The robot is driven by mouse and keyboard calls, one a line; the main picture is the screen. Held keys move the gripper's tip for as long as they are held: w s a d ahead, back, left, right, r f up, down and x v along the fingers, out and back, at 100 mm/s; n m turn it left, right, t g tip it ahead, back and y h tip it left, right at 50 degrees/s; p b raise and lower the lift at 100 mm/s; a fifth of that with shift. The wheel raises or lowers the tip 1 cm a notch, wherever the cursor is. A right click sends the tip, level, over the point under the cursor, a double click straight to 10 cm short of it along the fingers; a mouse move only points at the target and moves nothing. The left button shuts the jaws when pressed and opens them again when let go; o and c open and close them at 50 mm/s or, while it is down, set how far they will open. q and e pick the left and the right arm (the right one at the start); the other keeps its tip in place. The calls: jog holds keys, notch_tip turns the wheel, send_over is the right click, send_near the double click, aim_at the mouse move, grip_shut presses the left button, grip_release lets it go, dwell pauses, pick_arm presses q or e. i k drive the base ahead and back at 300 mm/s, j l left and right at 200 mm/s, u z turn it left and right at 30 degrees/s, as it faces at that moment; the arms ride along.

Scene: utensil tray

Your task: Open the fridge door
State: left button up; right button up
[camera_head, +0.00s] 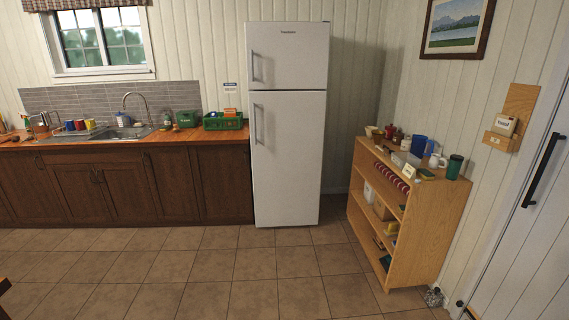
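A tall white fridge (288,160) stands against the back wall, just right of the counter. It has a small upper door (292,56) and a larger lower door (293,160). Both doors look closed. The upper handle (254,66) and the lower handle (255,124) are vertical bars on the left edges of the doors. Neither of my grippers shows in the head view, and nothing touches the fridge.
A wooden counter (190,135) with dark cabinets, a sink and green crates runs left of the fridge. A wooden shelf (425,235) with cups and jars stands at the right, near a white door with a black handle (543,170). The tiled floor (230,275) before the fridge is clear.

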aim_at(287, 127)
jog(key=i, duration=3.25)
jog(key=i+l+u, duration=0.25)
jog(key=i, duration=0.55)
jog(key=j, duration=0.1)
